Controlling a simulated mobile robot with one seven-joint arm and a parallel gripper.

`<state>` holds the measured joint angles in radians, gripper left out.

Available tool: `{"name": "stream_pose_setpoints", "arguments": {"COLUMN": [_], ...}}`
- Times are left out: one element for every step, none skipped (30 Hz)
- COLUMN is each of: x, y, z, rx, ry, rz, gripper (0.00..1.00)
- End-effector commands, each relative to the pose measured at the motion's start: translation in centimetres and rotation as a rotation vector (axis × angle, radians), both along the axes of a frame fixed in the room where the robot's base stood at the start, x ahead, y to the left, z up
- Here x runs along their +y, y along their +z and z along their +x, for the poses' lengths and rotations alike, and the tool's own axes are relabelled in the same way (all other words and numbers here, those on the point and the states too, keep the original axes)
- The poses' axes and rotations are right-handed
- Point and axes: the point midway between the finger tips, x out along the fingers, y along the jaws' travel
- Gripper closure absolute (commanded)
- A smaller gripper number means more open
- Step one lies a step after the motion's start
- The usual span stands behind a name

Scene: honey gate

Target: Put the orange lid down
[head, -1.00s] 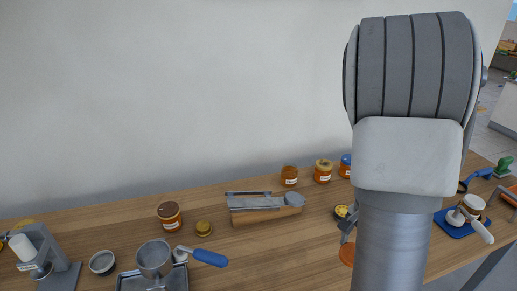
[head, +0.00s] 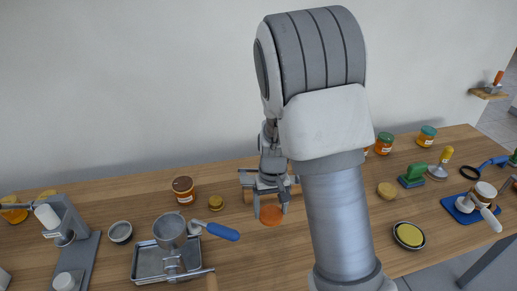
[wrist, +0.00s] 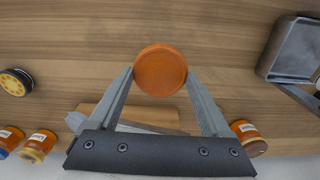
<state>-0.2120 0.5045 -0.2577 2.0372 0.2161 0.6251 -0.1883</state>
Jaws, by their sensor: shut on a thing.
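The orange lid (head: 271,216) is a flat round disc over the middle of the wooden table in the head view. My gripper (head: 271,207) is shut on it, with a fingertip at each side. In the wrist view the lid (wrist: 160,70) sits between the two fingertips of my gripper (wrist: 160,73), its flat face towards the camera. Whether its underside touches the table cannot be told. My arm hides part of the table to the right of the lid.
A brown-lidded jar (head: 184,190) and a small yellow lid (head: 216,203) stand left of my gripper. A metal tray (head: 150,264) with a blue-handled pot lies at front left. A wooden block (wrist: 95,110) lies close by. Bare wood surrounds the lid in front.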

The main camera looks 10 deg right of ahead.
Motion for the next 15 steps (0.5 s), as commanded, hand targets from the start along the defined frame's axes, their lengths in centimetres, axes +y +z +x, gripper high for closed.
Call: {"name": "stream_pose_setpoints", "arguments": {"x": [-0.2, -0.3, -0.6, -0.7, -0.9, -1.2, -1.5, -1.7, -2.1, -2.3, -2.6, -3.0, -3.2, -3.5, -3.7], "y": [0.9, 1.4, 2.2, 2.9, 3.6, 4.6, 5.3, 6.0, 7.0, 7.7, 8.3, 9.2, 9.7, 10.2, 10.8], "z": [0.8, 1.4, 2.2, 2.9, 3.6, 4.5, 5.2, 5.8, 6.6, 7.2, 7.7, 8.3, 8.7, 9.0, 9.5], "rx": [-0.003, -0.004, -0.004, -0.005, -0.005, -0.005, -0.004, -0.004, -0.004, -0.004, -0.003, -0.002, -0.002, -0.001, -0.002], "ry": [-0.009, -0.014, -0.024, -0.030, -0.039, -0.051, -0.059, -0.069, -0.081, -0.090, -0.099, -0.111, -0.119, -0.125, -0.134], "rz": [0.002, 0.004, 0.005, 0.006, 0.008, 0.008, 0.009, 0.009, 0.009, 0.008, 0.007, 0.007, 0.006, 0.004, 0.003], "gripper": [0.77, 0.77, 0.77, 0.77, 0.77, 0.77, 0.77, 0.77, 0.77, 0.77, 0.77, 0.77, 0.77, 0.77, 0.77]}}
